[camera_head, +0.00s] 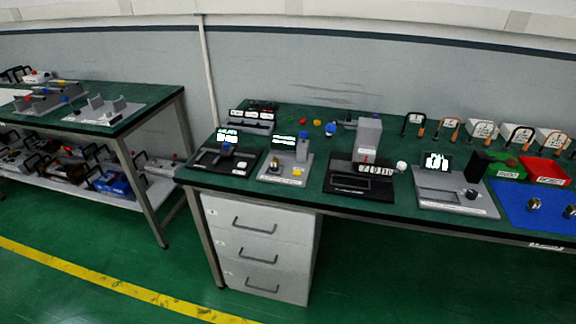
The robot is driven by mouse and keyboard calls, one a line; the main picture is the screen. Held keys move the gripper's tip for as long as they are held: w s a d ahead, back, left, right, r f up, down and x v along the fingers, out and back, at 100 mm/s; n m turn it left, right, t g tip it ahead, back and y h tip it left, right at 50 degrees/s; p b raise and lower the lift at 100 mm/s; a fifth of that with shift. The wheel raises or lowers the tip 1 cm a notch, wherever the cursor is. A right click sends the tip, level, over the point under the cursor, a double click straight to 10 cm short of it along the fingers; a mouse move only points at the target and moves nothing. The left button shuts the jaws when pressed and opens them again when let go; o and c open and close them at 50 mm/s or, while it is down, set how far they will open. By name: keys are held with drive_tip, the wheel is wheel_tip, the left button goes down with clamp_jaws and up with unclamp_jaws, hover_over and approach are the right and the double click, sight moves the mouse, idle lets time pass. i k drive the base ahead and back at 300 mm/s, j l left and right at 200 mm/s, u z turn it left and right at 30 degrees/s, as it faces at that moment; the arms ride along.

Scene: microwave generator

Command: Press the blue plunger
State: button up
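Several small blue parts show on the right green-topped bench, and I cannot tell from this view which is the plunger. One blue cap (303,134) sits at the top of a grey upright block (302,150) on a grey-based device. A round blue piece (330,128) stands farther back. My gripper is not in view.
Devices with displays and a grey box (369,138) line the bench. Red and green bins (545,170) and a blue mat (525,203) lie right. White drawers (257,245) stand below. Another bench (100,124) is left. The green floor (130,265) in front is clear.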

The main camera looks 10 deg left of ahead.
sight(304, 134)
drive_tip(key=i+j, duration=0.4)
drive_tip(key=i, duration=0.15)
drive_tip(key=i+j, duration=0.45)
drive_tip(key=i+u, duration=0.05)
drive_tip(key=i, duration=0.05)
